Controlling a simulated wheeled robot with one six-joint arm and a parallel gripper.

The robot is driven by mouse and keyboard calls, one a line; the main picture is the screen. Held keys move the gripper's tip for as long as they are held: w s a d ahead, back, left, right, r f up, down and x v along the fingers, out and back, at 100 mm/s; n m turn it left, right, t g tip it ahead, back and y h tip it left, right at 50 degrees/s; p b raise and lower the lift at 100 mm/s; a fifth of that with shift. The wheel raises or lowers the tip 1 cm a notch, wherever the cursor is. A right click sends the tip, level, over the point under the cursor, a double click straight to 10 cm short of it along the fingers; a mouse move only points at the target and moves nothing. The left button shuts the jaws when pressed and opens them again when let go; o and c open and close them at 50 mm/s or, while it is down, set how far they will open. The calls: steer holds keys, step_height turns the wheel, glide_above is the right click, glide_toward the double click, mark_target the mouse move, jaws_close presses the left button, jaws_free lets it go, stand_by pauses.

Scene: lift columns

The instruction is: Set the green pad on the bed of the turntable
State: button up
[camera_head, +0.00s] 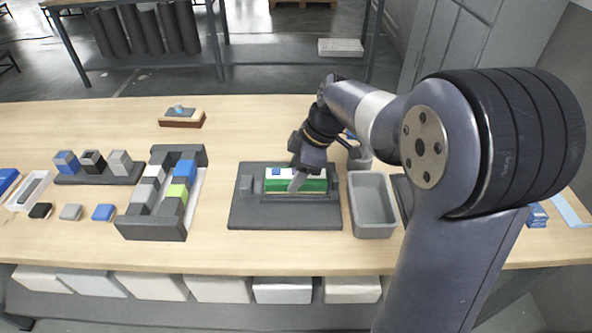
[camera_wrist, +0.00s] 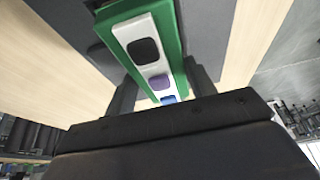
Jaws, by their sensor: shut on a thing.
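The green pad (camera_head: 312,185) has a white top strip with a blue piece at its left end in the head view. In the wrist view the green pad (camera_wrist: 120,17) shows black, purple and blue pieces on its white strip. My gripper (camera_head: 297,183) is shut on the pad, with a finger on each side in the wrist view (camera_wrist: 162,88). The pad is over a dark grey plate (camera_head: 285,217) with a raised block at its left. I cannot tell whether it touches the plate, or whether this plate is the turntable bed.
A grey bin (camera_head: 373,228) stands close to the right of the plate. A dark grey holder (camera_head: 152,228) with coloured blocks is to the left. A small brown-based item (camera_head: 182,122) lies behind. Bare wood (camera_head: 217,190) separates holder and plate.

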steer(key=o, duration=1.6)
steer(key=shift+r, duration=0.15)
steer(key=shift+r+p, duration=2.45)
steer(key=shift+r, duration=1)
steer(key=shift+f, duration=0.15)
steer(key=shift+f+b, duration=2.45)
steer(key=shift+f, duration=0.95)
